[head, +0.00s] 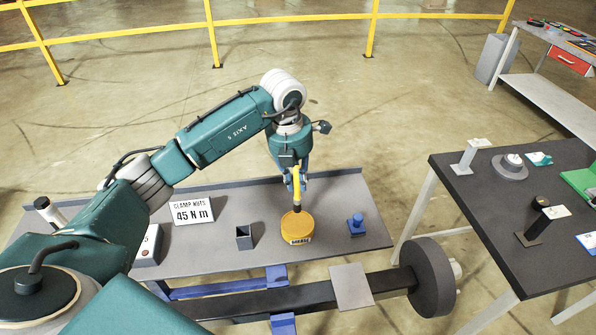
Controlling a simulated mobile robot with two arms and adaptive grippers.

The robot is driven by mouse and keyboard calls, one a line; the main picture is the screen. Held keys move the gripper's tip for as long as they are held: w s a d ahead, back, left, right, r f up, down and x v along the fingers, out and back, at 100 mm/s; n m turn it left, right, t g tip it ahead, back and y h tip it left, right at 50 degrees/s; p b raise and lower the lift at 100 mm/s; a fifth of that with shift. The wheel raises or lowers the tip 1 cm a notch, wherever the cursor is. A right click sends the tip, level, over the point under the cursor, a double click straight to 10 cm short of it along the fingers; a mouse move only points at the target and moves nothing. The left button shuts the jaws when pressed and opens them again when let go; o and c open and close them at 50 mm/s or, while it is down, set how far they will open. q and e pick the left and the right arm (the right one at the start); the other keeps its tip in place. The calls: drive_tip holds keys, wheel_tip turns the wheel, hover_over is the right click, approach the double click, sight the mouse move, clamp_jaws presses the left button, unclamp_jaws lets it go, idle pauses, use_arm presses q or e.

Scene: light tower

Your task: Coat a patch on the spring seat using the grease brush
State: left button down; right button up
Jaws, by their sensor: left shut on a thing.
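My left gripper (295,177) points down over the bench and is shut on the yellow-handled grease brush (296,190). The brush is upright, its lower end at the top of a round yellow tin (297,228) with a dark-lettered label. I cannot tell whether the bristles are inside the tin or just above it. A flat grey square plate (351,286), which looks like the spring seat, lies on a black beam (240,303) in front of the bench. No coating is visible on the plate. My right gripper is not in view.
The grey bench (213,262) also holds a small dark open box (244,238), a blue part (356,224) and a "45 N m" sign (191,211). A dark round disc (428,277) ends the beam at right. A black table (485,217) with parts stands further right.

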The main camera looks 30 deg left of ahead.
sight(297, 198)
use_arm(q)
wheel_tip(297, 198, down, 4)
drive_tip(key=shift+f+b, duration=0.2)
drive_tip(key=shift+b, duration=0.95)
drive_tip(key=shift+f+b, duration=0.3)
drive_tip(key=shift+f, duration=0.3)
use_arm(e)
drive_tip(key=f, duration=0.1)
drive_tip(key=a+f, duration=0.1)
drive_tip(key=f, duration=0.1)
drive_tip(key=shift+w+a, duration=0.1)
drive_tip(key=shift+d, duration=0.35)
use_arm(q)
drive_tip(key=shift+f, duration=0.2)
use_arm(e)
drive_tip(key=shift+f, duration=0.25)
use_arm(q)
drive_tip(key=shift+f+b, duration=0.25)
drive_tip(key=shift+b, duration=0.1)
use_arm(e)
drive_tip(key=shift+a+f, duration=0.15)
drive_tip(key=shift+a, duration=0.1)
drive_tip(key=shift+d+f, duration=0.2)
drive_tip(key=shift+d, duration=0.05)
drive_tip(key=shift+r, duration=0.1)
